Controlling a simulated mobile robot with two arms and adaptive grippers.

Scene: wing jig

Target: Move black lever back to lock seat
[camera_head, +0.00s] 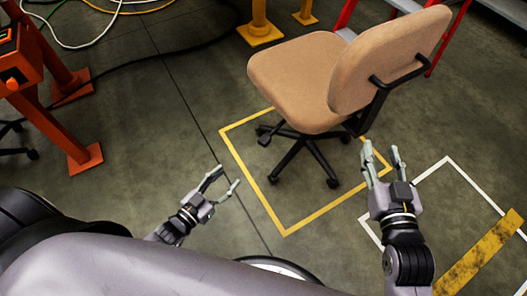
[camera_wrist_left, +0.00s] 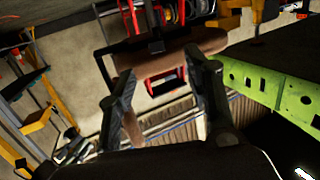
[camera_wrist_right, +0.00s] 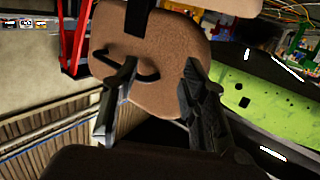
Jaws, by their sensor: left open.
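A tan office chair (camera_head: 345,65) stands on a dark wheeled base inside a yellow floor square. A black bar (camera_head: 400,68) crosses the rear of its backrest, joined to a black support; I cannot tell whether this is the lever. In the right wrist view a black looped bar (camera_wrist_right: 125,58) lies against a tan panel, partly behind a finger. My left gripper (camera_head: 228,176) is open and empty, left of the chair. My right gripper (camera_head: 382,150) is open and empty, right of the chair's base. Neither touches the chair in the head view.
An orange stand (camera_head: 55,90) is at the left. Cables (camera_head: 100,30) lie behind it. A red ladder (camera_head: 450,40) stands behind the chair. A yellow ramp-like strip (camera_head: 480,255) lies at lower right. A green perforated panel (camera_wrist_left: 270,90) shows in the left wrist view.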

